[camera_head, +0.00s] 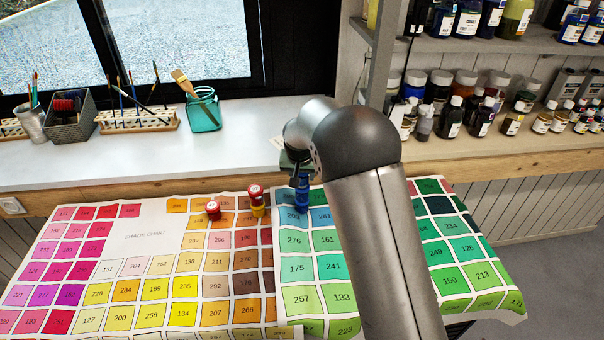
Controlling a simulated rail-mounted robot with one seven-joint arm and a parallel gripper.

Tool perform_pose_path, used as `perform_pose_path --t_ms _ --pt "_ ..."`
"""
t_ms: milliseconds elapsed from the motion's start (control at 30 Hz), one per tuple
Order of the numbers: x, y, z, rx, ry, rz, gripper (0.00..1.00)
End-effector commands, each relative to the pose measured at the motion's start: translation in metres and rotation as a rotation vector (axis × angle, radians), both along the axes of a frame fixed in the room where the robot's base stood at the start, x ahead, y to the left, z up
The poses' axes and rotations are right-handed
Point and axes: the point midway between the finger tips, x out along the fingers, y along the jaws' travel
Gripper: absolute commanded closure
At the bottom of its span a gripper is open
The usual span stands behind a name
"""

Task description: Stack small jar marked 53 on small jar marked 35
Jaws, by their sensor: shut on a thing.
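My gripper (297,168) is shut around the top of a blue jar (302,196), over the blue swatches at the chart's back edge. The blue shape is tall and narrow; I cannot tell if it is one jar or two, or if it touches the chart. To its left stands a small red-topped jar (256,191) with a yellow jar (258,209) directly below it. A small red jar (213,210) stands farther left on the chart. Dark marks show on the red tops, but I cannot read the numbers. My arm hides part of the chart on the right.
The shade chart (150,238) covers the front table. Behind it, the white counter (90,165) holds a brush rack (138,121), a grey basket (68,115) and a teal jar with a brush (203,110). Paint shelves (470,150) stand at right. The chart's left side is clear of jars.

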Motion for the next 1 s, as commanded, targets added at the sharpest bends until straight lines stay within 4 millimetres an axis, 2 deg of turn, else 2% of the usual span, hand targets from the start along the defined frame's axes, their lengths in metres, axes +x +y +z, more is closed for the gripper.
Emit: perform_pose_path --t_ms 567,600,700,1000 --pt "0.0 0.0 -0.012 0.0 0.0 0.0 0.83" --pt "0.0 0.0 -0.012 0.0 0.0 0.0 0.57" --pt "0.0 0.0 -0.011 0.0 0.0 0.0 0.34" --pt "-0.001 0.0 -0.01 0.0 0.0 0.0 0.34"
